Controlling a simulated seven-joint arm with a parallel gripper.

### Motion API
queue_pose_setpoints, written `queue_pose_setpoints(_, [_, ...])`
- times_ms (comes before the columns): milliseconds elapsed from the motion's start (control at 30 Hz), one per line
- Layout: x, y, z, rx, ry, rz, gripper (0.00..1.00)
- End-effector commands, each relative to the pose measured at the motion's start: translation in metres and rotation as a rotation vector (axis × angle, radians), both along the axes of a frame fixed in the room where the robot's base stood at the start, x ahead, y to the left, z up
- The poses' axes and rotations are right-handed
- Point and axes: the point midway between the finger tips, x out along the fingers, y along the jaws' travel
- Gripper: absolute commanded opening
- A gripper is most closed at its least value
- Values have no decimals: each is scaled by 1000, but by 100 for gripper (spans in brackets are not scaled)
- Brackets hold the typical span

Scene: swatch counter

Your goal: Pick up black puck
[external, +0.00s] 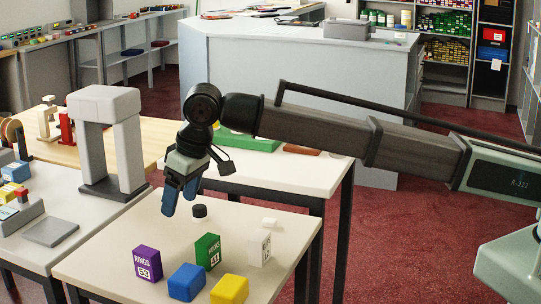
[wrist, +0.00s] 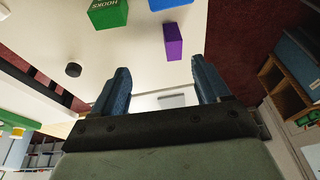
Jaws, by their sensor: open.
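The black puck (external: 199,210) is a small dark cylinder lying on the cream table top near its back edge. It also shows in the wrist view (wrist: 73,70), to the left of my gripper's fingers and apart from them. My gripper (external: 180,205) points down with blue fingers, just left of the puck in the external view and above the table. In the wrist view the two fingers of my gripper (wrist: 159,80) are spread apart with nothing between them. Nothing hides the puck in either view.
Purple (external: 147,264), green (external: 208,251) and white (external: 260,248) boxes stand toward the table's front. Blue (external: 186,282) and yellow (external: 230,290) blocks are nearer. A small white piece (external: 270,222) lies right of the puck. A grey arch (external: 104,140) stands on the left table.

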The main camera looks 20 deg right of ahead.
Motion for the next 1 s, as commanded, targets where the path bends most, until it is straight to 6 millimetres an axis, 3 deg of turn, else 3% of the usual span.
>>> queue_pose_setpoints(33, [29, -6, 1, -7, 5, -47, 76])
queue_pose_setpoints(300, [154, -59, -19, -76, 71, -240, 76])
queue_pose_setpoints(500, [214, -95, -33, -114, 113, -330, 76])
queue_pose_setpoints(700, [234, -110, -39, -126, 130, -363, 76])
queue_pose_setpoints(1000, [238, -109, -69, -128, 132, -363, 76])
